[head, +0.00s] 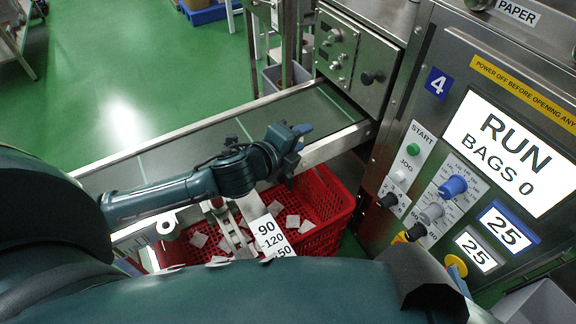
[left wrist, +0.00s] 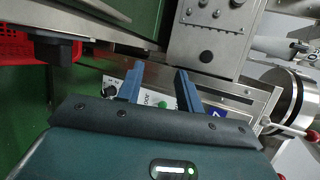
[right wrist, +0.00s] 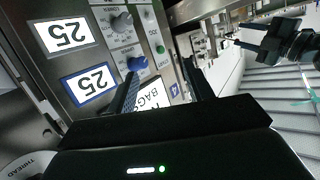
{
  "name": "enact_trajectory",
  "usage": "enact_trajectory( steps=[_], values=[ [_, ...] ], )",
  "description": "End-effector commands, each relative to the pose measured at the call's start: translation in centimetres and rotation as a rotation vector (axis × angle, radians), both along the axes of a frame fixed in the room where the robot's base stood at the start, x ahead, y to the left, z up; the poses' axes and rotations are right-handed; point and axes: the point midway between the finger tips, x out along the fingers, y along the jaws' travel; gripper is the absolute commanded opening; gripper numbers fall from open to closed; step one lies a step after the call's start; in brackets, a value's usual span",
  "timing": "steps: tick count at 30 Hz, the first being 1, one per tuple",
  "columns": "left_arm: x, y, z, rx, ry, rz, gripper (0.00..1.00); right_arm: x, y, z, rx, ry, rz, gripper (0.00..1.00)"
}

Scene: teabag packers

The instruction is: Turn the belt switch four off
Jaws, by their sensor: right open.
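A black rotary switch (head: 389,200) sits below the green START button (head: 413,149) and white JOG button on the steel machine marked with a blue 4 (head: 437,83). Another black knob (head: 372,77) sits on the control box behind. I cannot read which is the belt switch. My left gripper (head: 297,135) is above the conveyor's near edge, left of and apart from the panel. In the left wrist view its blue fingers (left wrist: 160,82) are open and empty, with the START button between and beyond them. My right gripper (right wrist: 162,82) is open and empty, facing the machine's panel.
The conveyor belt (head: 190,150) runs to the machine. A red crate (head: 335,207) with several teabags stands below it. Blue and grey dials (head: 453,187), a RUN screen (head: 508,150) and two 25 displays are right of the switch. Green floor lies open at left.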

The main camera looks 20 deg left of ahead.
Motion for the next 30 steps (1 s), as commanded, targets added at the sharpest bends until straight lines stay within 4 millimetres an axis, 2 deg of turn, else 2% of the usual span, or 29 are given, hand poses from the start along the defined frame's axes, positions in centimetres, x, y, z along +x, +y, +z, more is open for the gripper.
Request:
enact_trajectory(
  steps=[1, 4, 6, 8, 11, 13, 15, 17, 19, 23, 27, 30],
  values=[
    [1.1, -1.4, 2.4, -0.073, -0.082, -0.043, 0.36, 0.0, 0.1, 0.3, 0.002, 0.007, 0.003, 0.52],
    [2.0, -5.1, 7.0, -0.236, -0.225, -0.2, 0.36, 0.0, 0.4, 0.4, 0.007, 0.023, 0.009, 0.52],
    [1.5, -7.9, 9.5, -0.332, -0.274, -0.357, 0.36, 0.2, 0.6, 0.4, 0.009, 0.027, 0.013, 0.52],
    [0.6, -10.3, 10.8, -0.387, -0.273, -0.504, 0.36, 0.4, 0.7, 0.3, 0.01, 0.035, 0.016, 0.52],
    [-1.5, -13.5, 11.2, -0.415, -0.182, -0.748, 0.36, 0.5, 0.9, 0.1, 0.007, 0.053, 0.02, 0.52],
    [-3.1, -15.0, 10.2, -0.386, -0.057, -0.891, 0.36, 0.6, 0.9, -0.1, 0.007, 0.066, 0.022, 0.52],
    [-4.4, -15.6, 8.4, -0.316, 0.107, -0.994, 0.36, 0.6, 1.0, -0.2, 0.008, 0.078, 0.024, 0.52],
    [-5.1, -15.2, 6.4, -0.23, 0.274, -1.035, 0.36, 0.7, 1.1, -0.2, 0.01, 0.085, 0.026, 0.52],
    [-5.4, -13.8, 4.0, -0.104, 0.477, -1.02, 0.36, 0.8, 1.2, -0.2, 0.01, 0.096, 0.03, 0.52],
    [-4.4, -8.9, 0.5, 0.151, 0.814, -0.818, 0.36, 0.9, 1.4, -0.5, 0.01, 0.116, 0.035, 0.52],
    [-2.7, -3.0, -0.6, 0.353, 1.023, -0.493, 0.36, 1.1, 1.7, -0.7, 0.012, 0.132, 0.042, 0.52],
    [-1.8, -0.2, -0.4, 0.43, 1.084, -0.315, 0.36, 1.1, 2.0, -0.9, 0.014, 0.142, 0.046, 0.52]
  ],
)
